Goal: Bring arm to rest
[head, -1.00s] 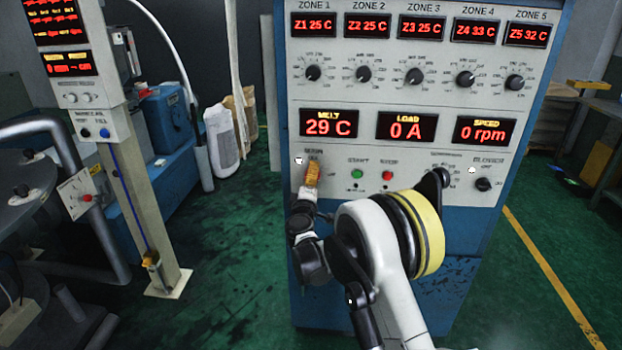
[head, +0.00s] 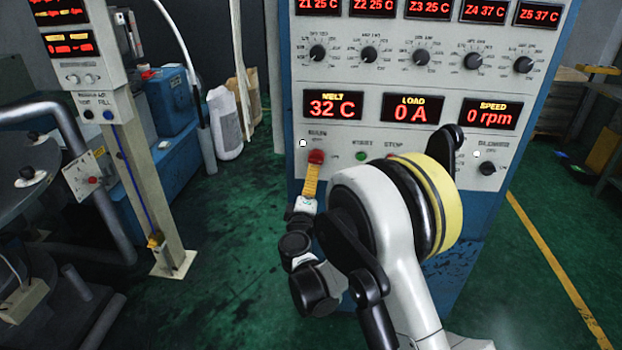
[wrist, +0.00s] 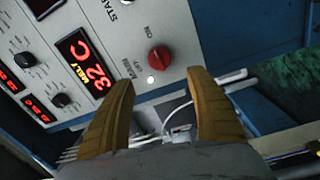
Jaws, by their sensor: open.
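My gripper (head: 312,170) has orange fingers and is in front of the lower left of the control cabinet (head: 345,145). In the wrist view its two fingers (wrist: 160,80) are spread apart with nothing between them. The red rotary knob (wrist: 159,58) of the main switch shows just beyond the fingertips, apart from them in that view. In the head view the red knob (head: 317,156) shows at the tip of the gripper.
A white lamp (wrist: 151,79) is lit beside the knob. The melt display (head: 333,105) reads 32 C, and the speed display (head: 491,113) reads 0 rpm. A post (head: 140,175) and round-topped machinery (head: 30,175) stand at the left. Green floor (head: 235,230) is open between post and cabinet.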

